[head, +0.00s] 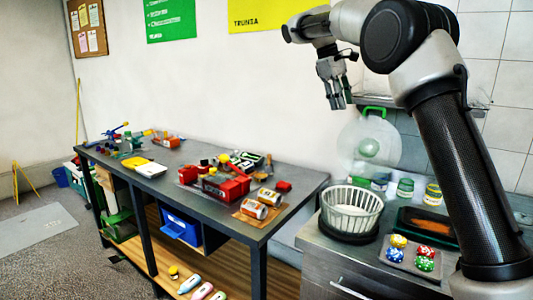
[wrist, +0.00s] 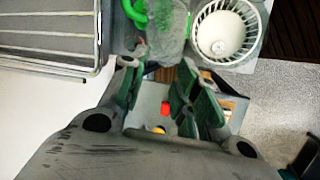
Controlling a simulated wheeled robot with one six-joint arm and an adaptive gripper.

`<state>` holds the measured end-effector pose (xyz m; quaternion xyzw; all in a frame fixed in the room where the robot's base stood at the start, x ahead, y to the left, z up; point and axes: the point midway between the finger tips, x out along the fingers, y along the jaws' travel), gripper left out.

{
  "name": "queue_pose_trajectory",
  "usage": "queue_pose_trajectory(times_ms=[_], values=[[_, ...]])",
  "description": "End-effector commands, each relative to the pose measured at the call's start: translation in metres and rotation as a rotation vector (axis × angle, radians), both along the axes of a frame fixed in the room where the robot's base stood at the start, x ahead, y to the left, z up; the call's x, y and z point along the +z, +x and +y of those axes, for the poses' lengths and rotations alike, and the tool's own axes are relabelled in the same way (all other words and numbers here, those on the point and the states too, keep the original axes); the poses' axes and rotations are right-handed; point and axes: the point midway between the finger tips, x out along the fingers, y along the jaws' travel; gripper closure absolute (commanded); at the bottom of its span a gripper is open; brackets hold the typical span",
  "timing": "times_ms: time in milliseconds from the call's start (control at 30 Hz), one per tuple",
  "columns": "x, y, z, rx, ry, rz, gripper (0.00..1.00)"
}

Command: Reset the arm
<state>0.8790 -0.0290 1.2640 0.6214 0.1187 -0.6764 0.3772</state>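My gripper (head: 339,104) hangs in the air at the upper right of the head view, in front of the wall and above the gap between the workbench and the counter. Its fingers point down. In the wrist view my gripper (wrist: 158,68) shows two greenish finger pads set apart, with nothing between them. The arm rises from the lower right and bends over at the top.
A dark workbench (head: 185,180) holds red boxes (head: 225,186), cans and tools. A rack (wrist: 50,32) shows at the wrist view's upper left.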

Motion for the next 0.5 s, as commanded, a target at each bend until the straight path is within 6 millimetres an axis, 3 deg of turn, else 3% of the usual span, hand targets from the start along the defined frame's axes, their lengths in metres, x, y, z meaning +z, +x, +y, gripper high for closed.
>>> queue_pose_trajectory(times_ms=[167, 267, 500], values=[[-0.037, -0.043, -0.011, -0.108, 0.112, -0.059, 0.69], [-0.055, -0.089, -0.025, -0.199, 0.192, -0.099, 0.69], [-0.103, -0.233, -0.067, -0.44, 0.366, -0.2, 0.69]])
